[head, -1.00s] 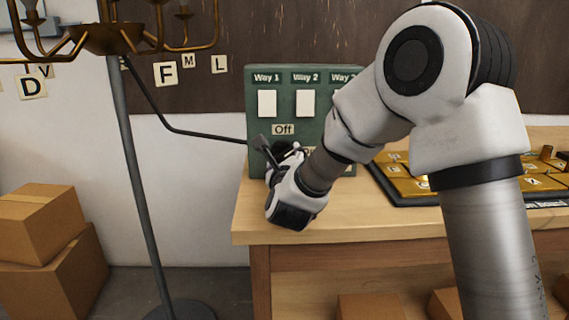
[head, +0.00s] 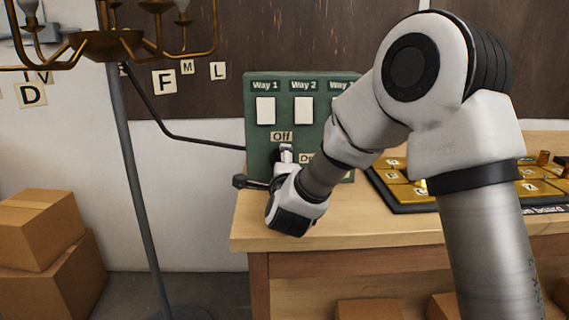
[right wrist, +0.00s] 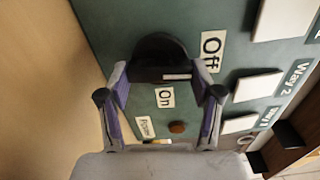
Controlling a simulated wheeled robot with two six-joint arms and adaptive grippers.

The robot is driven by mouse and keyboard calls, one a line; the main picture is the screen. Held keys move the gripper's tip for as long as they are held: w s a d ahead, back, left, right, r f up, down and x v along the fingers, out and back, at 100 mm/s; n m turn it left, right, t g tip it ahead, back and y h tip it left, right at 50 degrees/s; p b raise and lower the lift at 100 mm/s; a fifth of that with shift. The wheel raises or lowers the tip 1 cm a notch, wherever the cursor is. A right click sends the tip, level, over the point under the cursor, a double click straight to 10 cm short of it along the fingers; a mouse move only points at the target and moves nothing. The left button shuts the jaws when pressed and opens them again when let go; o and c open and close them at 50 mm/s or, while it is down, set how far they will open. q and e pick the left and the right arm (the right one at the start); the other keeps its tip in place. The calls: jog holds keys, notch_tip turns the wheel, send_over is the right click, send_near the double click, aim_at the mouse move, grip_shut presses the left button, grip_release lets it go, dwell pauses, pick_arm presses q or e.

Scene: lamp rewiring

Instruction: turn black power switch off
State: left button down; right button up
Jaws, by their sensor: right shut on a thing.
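The black power switch (right wrist: 160,48) is a dark round knob with a flat grip and a small white mark, on a green panel (head: 254,140). My right gripper (right wrist: 163,72) is shut on the knob, one finger on each side. In the right wrist view the "Off" label (right wrist: 210,52) is right of the knob and the "On" label (right wrist: 165,97) below it. In the head view my right gripper (head: 284,157) mostly hides the knob, below the "Off" label (head: 281,136). My left gripper is not in view.
White rocker switches (head: 265,111) line the panel's upper part. The panel stands on a wooden table (head: 330,232). A black tray of brass lettered tiles (head: 495,191) lies to the right. A lamp stand (head: 135,190) and cardboard boxes (head: 45,240) are at left.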

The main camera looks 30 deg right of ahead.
jog(key=shift+n, duration=0.7)
jog(key=o, duration=1.1)
jog(key=shift+a, duration=0.1)
jog(key=shift+o, duration=0.2)
jog(key=v, duration=1.2)
jog(key=shift+s, duration=0.1)
jog(key=shift+f, duration=0.1)
